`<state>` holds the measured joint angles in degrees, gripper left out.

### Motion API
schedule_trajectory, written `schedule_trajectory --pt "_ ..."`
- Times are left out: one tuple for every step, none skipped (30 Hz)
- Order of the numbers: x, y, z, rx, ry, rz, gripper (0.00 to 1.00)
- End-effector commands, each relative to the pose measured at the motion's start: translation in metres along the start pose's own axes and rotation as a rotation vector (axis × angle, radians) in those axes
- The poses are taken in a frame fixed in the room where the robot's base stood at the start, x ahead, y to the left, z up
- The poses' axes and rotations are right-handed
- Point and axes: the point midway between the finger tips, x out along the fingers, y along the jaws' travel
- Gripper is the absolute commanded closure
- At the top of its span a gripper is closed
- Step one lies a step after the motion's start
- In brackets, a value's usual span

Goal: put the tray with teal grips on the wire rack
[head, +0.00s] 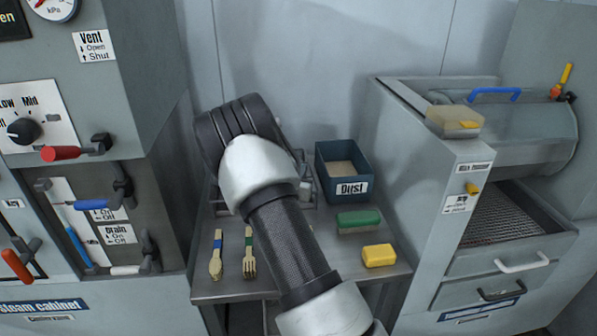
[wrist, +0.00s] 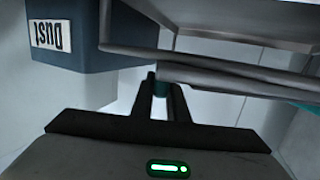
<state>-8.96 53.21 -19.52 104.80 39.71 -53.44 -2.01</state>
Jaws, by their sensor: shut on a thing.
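In the wrist view, my gripper (wrist: 161,85) is shut on a small teal grip at the near edge of the grey metal tray (wrist: 235,20). A second patch of teal shows at the right edge of that view. In the head view my own arm hides the gripper and most of what is beneath it. Thin metal bars, which look like part of the wire rack (head: 303,190), show beside my arm on the steel table. I cannot tell whether the tray touches the rack.
The blue Dust box (head: 343,172) stands right of my arm and close to the tray. Machines flank both sides.

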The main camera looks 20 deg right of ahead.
Motion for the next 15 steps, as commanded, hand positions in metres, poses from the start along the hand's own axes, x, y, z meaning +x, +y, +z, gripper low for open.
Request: schedule_trajectory --pt "0.0002 -0.0003 -0.0029 0.003 0.004 0.0 1.0" --pt "0.0001 -0.0003 -0.0029 0.003 0.004 0.0 1.0" --pt "0.0001 -0.0003 -0.0029 0.003 0.004 0.0 1.0" --pt "0.0001 -0.0003 -0.0027 0.003 0.004 0.0 1.0" --pt "0.0001 -0.0003 -0.0021 0.003 0.003 0.0 1.0" --pt "0.0003 -0.0003 -0.0007 0.002 0.003 0.0 1.0" --pt "0.0004 -0.0003 0.0005 0.002 0.003 0.0 1.0" --pt "0.0006 -0.0003 0.0015 0.002 0.003 0.0 1.0" --pt "0.0002 -0.0002 0.0016 0.0 0.001 0.0 0.83" --pt "0.0001 -0.0002 0.0011 0.0 0.001 0.0 0.78" --pt "0.0001 -0.0002 0.0011 0.0 0.001 0.0 0.73" --pt "0.0001 -0.0002 0.0012 0.0 0.001 0.0 0.67" --pt "0.0 -0.0002 0.0012 0.0 0.001 0.0 0.67" --pt "0.0 -0.0002 0.0012 0.0 0.001 0.0 0.67" --pt "0.0 -0.0002 0.0011 0.0 0.001 0.0 0.67"
